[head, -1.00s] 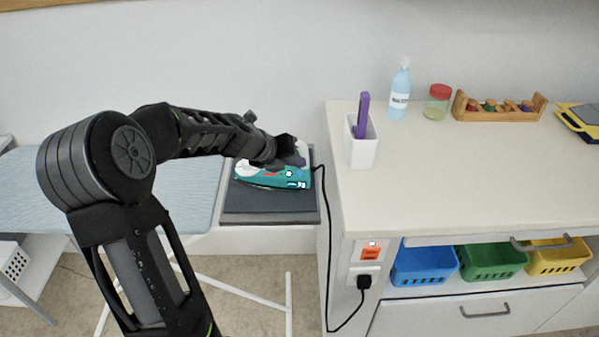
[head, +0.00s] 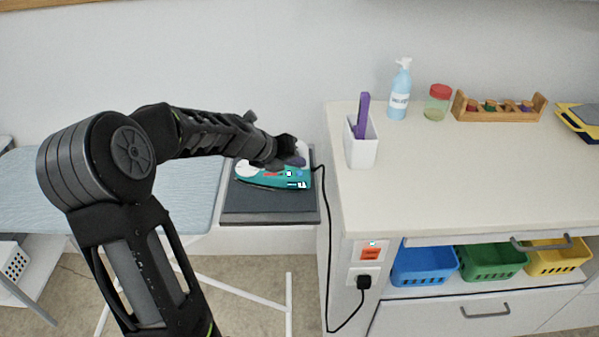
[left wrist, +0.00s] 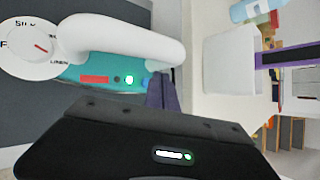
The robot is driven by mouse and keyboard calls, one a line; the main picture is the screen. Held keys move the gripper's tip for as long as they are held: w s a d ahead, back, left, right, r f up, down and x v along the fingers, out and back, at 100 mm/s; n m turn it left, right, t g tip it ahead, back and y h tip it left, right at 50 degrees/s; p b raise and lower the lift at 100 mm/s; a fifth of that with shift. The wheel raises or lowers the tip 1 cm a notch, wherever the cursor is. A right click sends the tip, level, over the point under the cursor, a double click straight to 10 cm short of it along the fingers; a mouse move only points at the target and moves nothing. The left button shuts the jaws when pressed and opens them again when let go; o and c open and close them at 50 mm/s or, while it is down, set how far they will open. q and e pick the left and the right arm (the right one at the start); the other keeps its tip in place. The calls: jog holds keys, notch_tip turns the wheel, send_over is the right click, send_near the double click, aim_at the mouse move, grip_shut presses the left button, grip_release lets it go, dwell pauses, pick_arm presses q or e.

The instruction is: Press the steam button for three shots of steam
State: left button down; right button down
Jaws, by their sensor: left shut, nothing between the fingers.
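The teal iron (head: 268,179) with a white handle lies on a dark grey pad (head: 270,204) between the ironing board and the cabinet. The left wrist view shows its white dial (left wrist: 28,48), its handle (left wrist: 120,38), a red mark and a lit green spot on the teal body. A small blue part (left wrist: 148,80) shows beside the fingertips. My left gripper (head: 297,160) is shut and empty at the right end of the iron, with its purple-grey fingers (left wrist: 162,95) close to the blue part. I cannot tell whether they touch it. My right gripper is out of view.
The black cord (head: 328,250) runs down to a wall-type socket (head: 364,278) on the cabinet side, below an orange switch (head: 371,253). A white holder (head: 361,150) stands on the white countertop (head: 450,180) near the iron. The ironing board (head: 180,190) lies left.

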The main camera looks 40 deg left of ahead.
pick_arm(q)
jog(key=shift+f, duration=0.15)
dwell(0.4)
jog(key=shift+f, duration=0.25)
jog(key=shift+f, duration=0.5)
dwell(0.6)
jog(key=shift+r, duration=0.1)
jog(key=shift+r+p, duration=0.8)
jog(key=shift+p, duration=0.15)
jog(key=shift+r, duration=0.1)
notch_tip(320, 180, up, 5)
jog(key=p, duration=0.5)
jog(key=shift+p, duration=0.3)
dwell(0.7)
